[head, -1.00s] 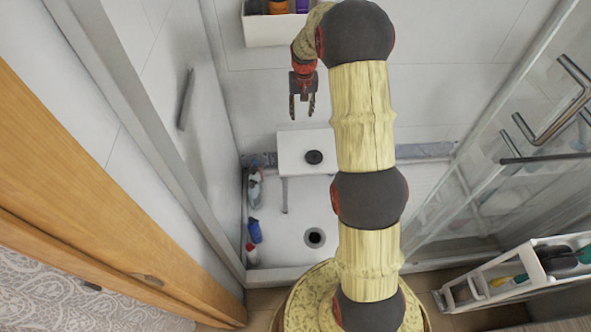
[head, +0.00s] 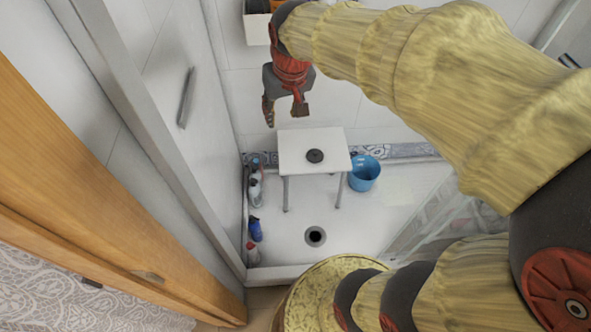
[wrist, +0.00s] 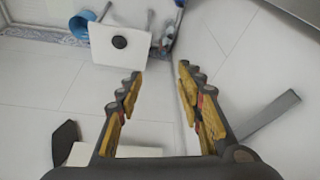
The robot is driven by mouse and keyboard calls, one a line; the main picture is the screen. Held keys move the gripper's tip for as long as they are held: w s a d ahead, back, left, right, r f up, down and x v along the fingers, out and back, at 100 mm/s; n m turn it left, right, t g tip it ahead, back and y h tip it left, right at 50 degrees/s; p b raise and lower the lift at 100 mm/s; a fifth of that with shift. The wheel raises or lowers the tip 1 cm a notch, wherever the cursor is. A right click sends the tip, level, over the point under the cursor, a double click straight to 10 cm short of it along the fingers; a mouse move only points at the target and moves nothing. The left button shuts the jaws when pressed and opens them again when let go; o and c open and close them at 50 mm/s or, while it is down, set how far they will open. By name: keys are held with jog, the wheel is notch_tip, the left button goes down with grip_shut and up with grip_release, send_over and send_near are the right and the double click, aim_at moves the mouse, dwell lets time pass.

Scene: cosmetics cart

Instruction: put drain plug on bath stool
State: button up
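The drain plug, a dark round disc (head: 315,156), lies flat on the white top of the bath stool (head: 297,141), near the middle. The stool stands on the shower floor against the back wall. In the wrist view the plug (wrist: 119,42) and the stool (wrist: 102,58) are at the upper left. My gripper (head: 285,111) is above and to the left of the plug, clear of the stool. In the wrist view my gripper (wrist: 158,82) has its fingers spread with nothing between them.
A blue bucket (head: 364,175) stands right of the stool. Several bottles, one blue (head: 255,230), stand along the left wall. The floor drain (head: 316,236) is in front of the stool. A wall shelf (head: 257,30) is above my gripper.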

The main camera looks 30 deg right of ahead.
jog(key=s+a+n, duration=0.1)
jog(key=s+a, duration=0.2)
jog(key=s, duration=0.5)
jog(key=s+a+n+t, duration=0.1)
jog(key=s+a, duration=0.2)
jog(key=s, duration=0.6)
jog(key=shift+a+r+t+y, duration=0.15)
jog(key=shift+r+t+y, duration=0.15)
jog(key=shift+w, duration=0.1)
jog(key=shift+c, duration=0.8)
jog(key=shift+d, duration=0.25)
